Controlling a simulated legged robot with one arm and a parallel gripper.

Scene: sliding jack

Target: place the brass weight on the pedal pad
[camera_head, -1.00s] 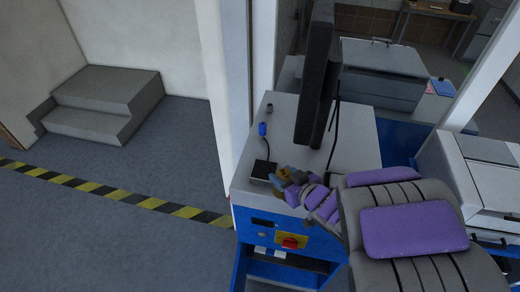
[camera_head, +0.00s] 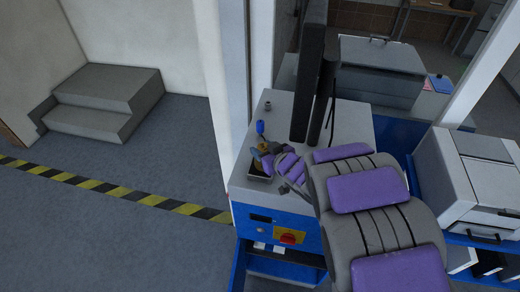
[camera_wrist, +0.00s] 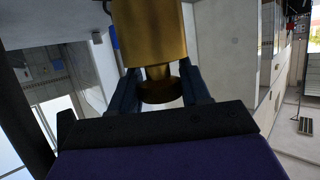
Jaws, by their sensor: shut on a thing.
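The brass weight (camera_wrist: 152,35) is large in the wrist view, a gold cylinder with a narrower neck and a wider knob. My gripper (camera_wrist: 155,88) is shut on it, with a dark finger on each side of the neck. In the head view the weight (camera_head: 263,151) is small and partly hidden by my gripper (camera_head: 262,156). The dark pedal pad (camera_head: 259,171) lies on the grey cabinet top, just below the weight in the picture. I cannot tell whether the weight touches the pad.
The grey and blue cabinet (camera_head: 350,130) carries a tall dark panel (camera_head: 310,70) close to my arm. A blue-topped piece (camera_head: 260,127) stands behind the pad. A red knob (camera_head: 287,238) is on the cabinet front. Grey steps (camera_head: 100,100) stand at the left.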

